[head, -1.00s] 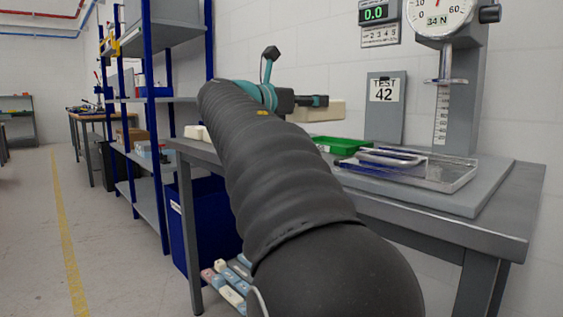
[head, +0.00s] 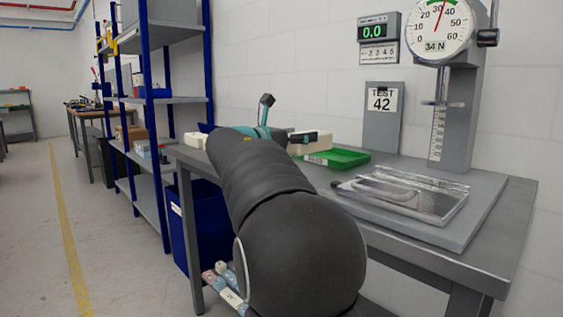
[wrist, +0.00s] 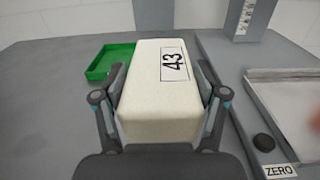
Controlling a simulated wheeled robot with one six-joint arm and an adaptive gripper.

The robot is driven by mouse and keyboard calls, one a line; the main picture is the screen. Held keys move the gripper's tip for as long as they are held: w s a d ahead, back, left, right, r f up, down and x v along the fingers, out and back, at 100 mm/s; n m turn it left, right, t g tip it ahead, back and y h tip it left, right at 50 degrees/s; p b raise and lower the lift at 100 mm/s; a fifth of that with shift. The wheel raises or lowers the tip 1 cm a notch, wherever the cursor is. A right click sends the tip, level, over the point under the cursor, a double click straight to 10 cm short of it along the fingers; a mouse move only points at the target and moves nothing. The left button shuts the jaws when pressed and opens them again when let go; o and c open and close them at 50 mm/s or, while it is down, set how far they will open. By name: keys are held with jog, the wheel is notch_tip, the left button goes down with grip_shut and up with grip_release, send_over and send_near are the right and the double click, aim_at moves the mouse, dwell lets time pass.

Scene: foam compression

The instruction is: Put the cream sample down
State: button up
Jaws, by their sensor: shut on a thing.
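The cream sample (wrist: 150,98), a block with a "43" label on top, is between the fingers of my gripper (wrist: 160,78) in the wrist view. My gripper is shut on it, a finger against each side. In the head view the cream sample (head: 318,149) shows low over the grey table (head: 500,225), with my gripper (head: 303,137) partly hidden behind my arm. I cannot tell whether its underside touches the table.
A green tray (wrist: 105,64) lies just left of the sample in the wrist view. The tester's base plate (head: 478,210) with a clear tray (head: 440,208) is to the right. Another cream block (head: 195,140) sits at the table's left end. A "TEST 42" sign (head: 382,118) stands behind.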

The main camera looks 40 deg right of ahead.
jog(key=w+a+f, duration=0.1)
jog(key=w+f, duration=0.1)
jog(key=w, duration=0.1)
jog(key=w+a+f, duration=0.1)
jog(key=shift+w+a+f, duration=0.1)
jog(key=shift+w+a, duration=0.2)
jog(key=shift+w, duration=0.05)
jog(key=shift+f, duration=1.95)
jog(key=shift+f+b, duration=0.2)
jog(key=shift+b, duration=0.1)
jog(key=o, duration=0.8)
jog(key=shift+r, duration=0.2)
jog(key=shift+a, duration=0.25)
jog(key=a, duration=0.7)
jog(key=s+a, duration=0.1)
jog(key=a, duration=0.3)
jog(key=shift+a, duration=0.25)
